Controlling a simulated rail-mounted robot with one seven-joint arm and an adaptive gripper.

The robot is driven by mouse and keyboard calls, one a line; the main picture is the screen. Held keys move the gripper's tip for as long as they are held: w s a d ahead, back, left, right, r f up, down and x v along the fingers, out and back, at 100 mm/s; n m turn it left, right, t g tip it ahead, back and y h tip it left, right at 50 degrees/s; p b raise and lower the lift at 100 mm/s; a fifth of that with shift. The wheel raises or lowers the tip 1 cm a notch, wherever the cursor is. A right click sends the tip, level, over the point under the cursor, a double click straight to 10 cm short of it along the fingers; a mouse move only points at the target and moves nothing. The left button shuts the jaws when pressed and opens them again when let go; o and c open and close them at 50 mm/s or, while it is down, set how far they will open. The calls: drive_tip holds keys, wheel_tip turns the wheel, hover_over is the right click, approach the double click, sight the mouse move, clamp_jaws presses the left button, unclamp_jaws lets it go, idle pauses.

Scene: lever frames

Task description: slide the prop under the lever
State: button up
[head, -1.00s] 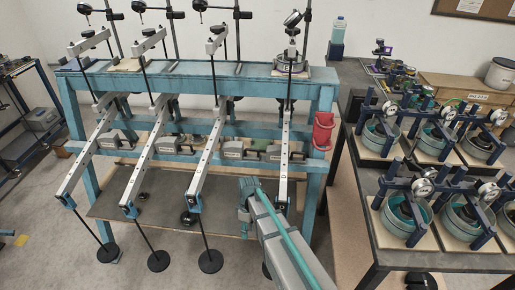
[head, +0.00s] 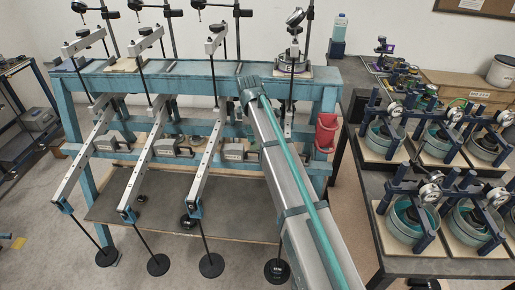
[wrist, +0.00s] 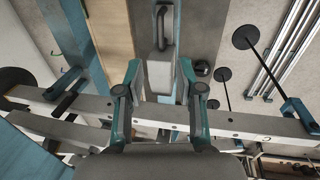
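A grey block with a dark loop handle, which looks like the prop (wrist: 160,76), lies between and beyond my fingertips in the wrist view. My gripper (wrist: 158,70) is open, with a gap on each side of the block. A long pale lever (wrist: 245,124) crosses the wrist view below the block, behind my fingers. In the head view my arm covers most of the right-hand lever, and my fingers are hidden. Similar grey blocks sit by the other levers, one at the third lever (head: 233,151).
The teal frame (head: 180,80) carries several levers with rods and round black weights, one (head: 277,271) beside my arm. A red container (head: 326,131) hangs on its right post. A dark bench (head: 440,260) with several round cells stands at the right.

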sight(253, 152)
drive_tip(key=f+p, duration=0.1)
drive_tip(key=f, duration=0.2)
drive_tip(key=w+f+p, duration=0.1)
drive_tip(key=f, duration=0.2)
drive_tip(key=w+f+p, duration=0.1)
drive_tip(key=f, duration=0.3)
clamp_jaws()
